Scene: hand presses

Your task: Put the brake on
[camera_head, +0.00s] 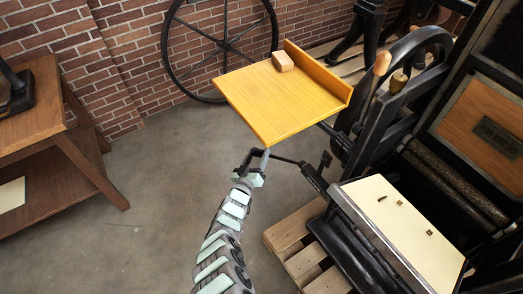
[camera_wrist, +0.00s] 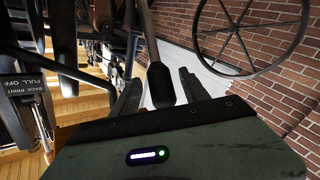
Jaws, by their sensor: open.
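A lever with a thick black grip (camera_wrist: 160,84) points down between my gripper's fingers in the wrist view. In the head view its thin dark rod (camera_head: 287,161) runs from the press (camera_head: 345,150) leftward to the fingers. The frames do not show for certain that it is the brake. My gripper (camera_head: 257,156) is open, below the front edge of the yellow board. In the wrist view the gripper (camera_wrist: 158,80) has one finger on each side of the grip, with gaps visible. Whether either finger touches it is unclear.
The yellow feed board (camera_head: 280,95) carries a small wooden block (camera_head: 283,61). A press bed (camera_head: 400,228) and wooden pallet (camera_head: 305,262) stand right. A spoked wheel (camera_head: 221,45) is behind.

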